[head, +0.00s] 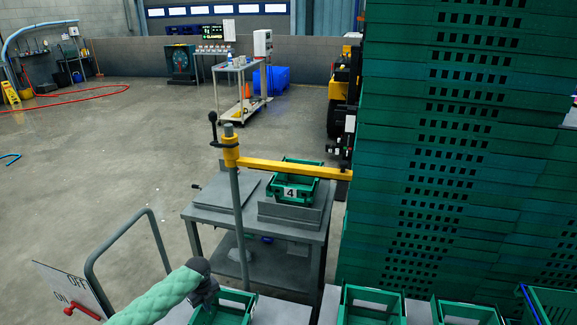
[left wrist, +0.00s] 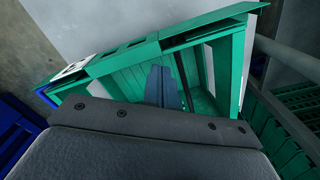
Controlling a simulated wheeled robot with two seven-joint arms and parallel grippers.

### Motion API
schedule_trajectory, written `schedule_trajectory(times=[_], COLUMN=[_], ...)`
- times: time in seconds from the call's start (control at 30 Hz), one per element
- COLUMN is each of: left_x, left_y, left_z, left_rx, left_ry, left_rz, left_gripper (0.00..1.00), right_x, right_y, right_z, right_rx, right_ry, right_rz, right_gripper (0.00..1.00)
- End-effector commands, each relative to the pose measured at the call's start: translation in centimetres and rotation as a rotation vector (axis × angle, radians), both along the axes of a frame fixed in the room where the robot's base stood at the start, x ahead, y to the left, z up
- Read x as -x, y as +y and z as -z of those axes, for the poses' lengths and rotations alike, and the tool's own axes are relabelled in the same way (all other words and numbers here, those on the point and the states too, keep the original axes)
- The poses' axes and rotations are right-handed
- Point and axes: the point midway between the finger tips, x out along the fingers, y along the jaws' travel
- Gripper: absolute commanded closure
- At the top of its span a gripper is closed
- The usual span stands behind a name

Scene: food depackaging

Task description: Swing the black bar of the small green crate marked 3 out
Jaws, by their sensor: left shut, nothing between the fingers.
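A small green crate (head: 238,296) stands at the bottom of the head view, cut off by the picture edge. It fills much of the left wrist view (left wrist: 125,75), with a white label (left wrist: 72,70) on one side whose number I cannot read. A dark strip (left wrist: 215,27) runs along its rim there; I cannot tell whether it is the black bar. My left gripper (head: 212,295) is at the left side of this crate in the head view. Its fingers (left wrist: 162,85) are shut and empty, showing against the crate's inside. My right gripper is not in view.
More green crates (head: 370,294) stand to the right, before a tall green crate stack (head: 440,150). A grey rail (head: 155,230) stands at left.

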Motion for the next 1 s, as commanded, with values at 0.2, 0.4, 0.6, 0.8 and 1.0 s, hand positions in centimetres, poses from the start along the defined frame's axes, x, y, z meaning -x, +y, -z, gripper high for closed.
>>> schedule_trajectory(times=[0.2, 0.4, 0.6, 0.8, 1.0], left_x=[0.0, 0.0, 0.0, 0.0, 0.0], left_y=[0.0, 0.0, 0.0, 0.0, 0.0], left_z=[0.8, 1.5, 1.9, 1.9, 1.9], left_rx=[0.000, 0.000, 0.000, 0.000, 0.000], left_ry=[0.000, 0.000, 0.000, 0.000, 0.000], left_rz=[0.000, 0.000, 0.000, 0.000, 0.000], left_gripper=[1.00, 1.00, 1.00, 1.00, 1.00], right_x=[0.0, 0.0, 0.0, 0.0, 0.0], right_y=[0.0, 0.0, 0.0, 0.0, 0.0], right_z=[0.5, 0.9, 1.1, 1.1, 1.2], right_rx=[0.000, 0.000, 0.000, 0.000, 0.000], right_ry=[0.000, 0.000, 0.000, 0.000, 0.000], right_rz=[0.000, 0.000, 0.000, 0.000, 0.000], right_gripper=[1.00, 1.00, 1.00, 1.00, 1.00])
